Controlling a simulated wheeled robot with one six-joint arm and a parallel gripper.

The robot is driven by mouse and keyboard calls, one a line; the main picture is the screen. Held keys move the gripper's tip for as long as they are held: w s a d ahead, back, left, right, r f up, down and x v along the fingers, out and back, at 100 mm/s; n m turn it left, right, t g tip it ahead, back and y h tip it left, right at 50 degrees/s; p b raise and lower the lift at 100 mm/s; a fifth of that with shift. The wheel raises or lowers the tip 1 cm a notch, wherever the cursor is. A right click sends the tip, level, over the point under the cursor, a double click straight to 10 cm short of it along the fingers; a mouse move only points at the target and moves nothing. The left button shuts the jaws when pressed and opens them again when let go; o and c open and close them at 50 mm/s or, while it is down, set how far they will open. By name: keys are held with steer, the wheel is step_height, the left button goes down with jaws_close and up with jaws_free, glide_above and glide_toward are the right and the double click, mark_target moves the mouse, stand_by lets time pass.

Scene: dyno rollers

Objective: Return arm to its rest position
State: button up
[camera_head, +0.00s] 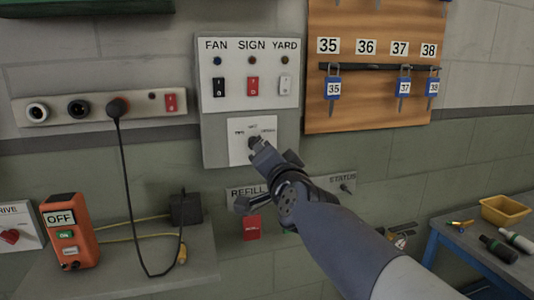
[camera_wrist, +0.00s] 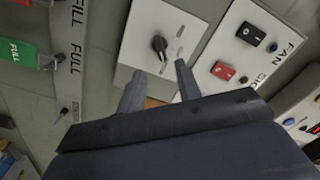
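My arm reaches up from the lower right of the head view. My gripper (camera_head: 262,148) is in front of the white rotary-switch plate (camera_head: 238,150), close to its dark knob (camera_head: 253,142). In the wrist view my gripper (camera_wrist: 159,68) has its two fingers apart, with nothing visible between them. The black knob (camera_wrist: 159,43) shows just beyond the fingertips and looks clear of them. The exact gap to the plate cannot be told. My gripper hides part of the plate in the head view.
The FAN, SIGN and YARD switch panel (camera_head: 252,100) is above. A key board (camera_head: 320,110) hangs at right. REFILL and STATUS labels lie below my gripper. A bench with an orange OFF box (camera_head: 70,232) stands left, a blue table (camera_head: 480,242) with a yellow tray (camera_head: 507,211) right.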

steer(key=w+a+n+p, duration=0.2)
steer(key=w+n+p, duration=0.2)
steer(key=w+n, duration=0.4)
steer(key=shift+a+n, duration=0.25)
steer(key=shift+n, duration=0.75)
